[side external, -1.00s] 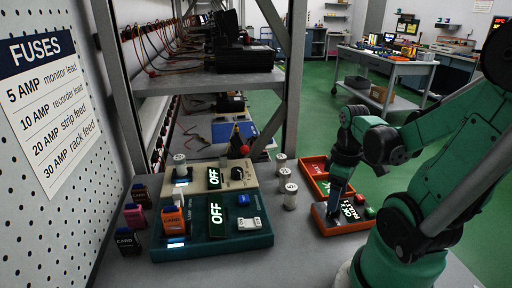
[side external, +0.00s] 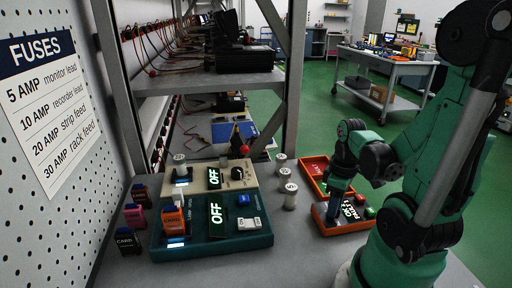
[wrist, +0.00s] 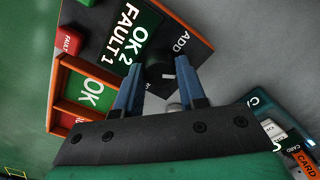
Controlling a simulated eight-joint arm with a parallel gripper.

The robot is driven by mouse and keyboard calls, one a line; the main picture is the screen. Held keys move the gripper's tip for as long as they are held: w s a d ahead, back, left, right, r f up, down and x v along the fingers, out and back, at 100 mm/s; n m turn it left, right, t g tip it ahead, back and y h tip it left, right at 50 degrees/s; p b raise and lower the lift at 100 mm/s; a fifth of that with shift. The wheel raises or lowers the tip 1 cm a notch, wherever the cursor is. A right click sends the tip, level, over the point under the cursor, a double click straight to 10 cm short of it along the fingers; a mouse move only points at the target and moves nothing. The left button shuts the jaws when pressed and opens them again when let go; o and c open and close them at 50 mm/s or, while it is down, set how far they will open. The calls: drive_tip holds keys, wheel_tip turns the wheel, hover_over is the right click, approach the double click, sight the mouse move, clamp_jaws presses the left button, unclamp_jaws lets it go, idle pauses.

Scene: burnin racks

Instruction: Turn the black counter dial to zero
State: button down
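The counter box (wrist: 185,25) is orange-rimmed with a dark top. Its lit display (wrist: 130,37) reads OK 2, FAULT 1 in the wrist view. The black counter dial (wrist: 156,68) is a dark round knob beside the display, with a small light mark at its edge. My gripper (wrist: 158,78) has its two blue fingers apart, one on each side of the dial. I cannot tell whether they touch it. In the side view my gripper (side external: 333,212) is down at the left end of the counter box (side external: 345,228), hiding the dial there.
A red FAULT button (wrist: 70,42) and an orange tray with a green OK panel (wrist: 88,92) lie beside the counter. White cylinders (side external: 290,196) stand left of it. A teal box (side external: 258,241) and beige box (side external: 245,181) show OFF. Card blocks stand farther left.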

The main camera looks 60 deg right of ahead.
drive_tip(key=shift+m, duration=0.4)
drive_tip(key=m, duration=0.5)
drive_tip(key=shift+m, duration=0.3)
drive_tip(key=m, duration=0.5)
drive_tip(key=shift+m, duration=0.4)
drive_tip(key=c, duration=0.5)
unclamp_jaws()
drive_tip(key=shift+r, duration=0.1)
drive_tip(key=shift+r, duration=2.7)
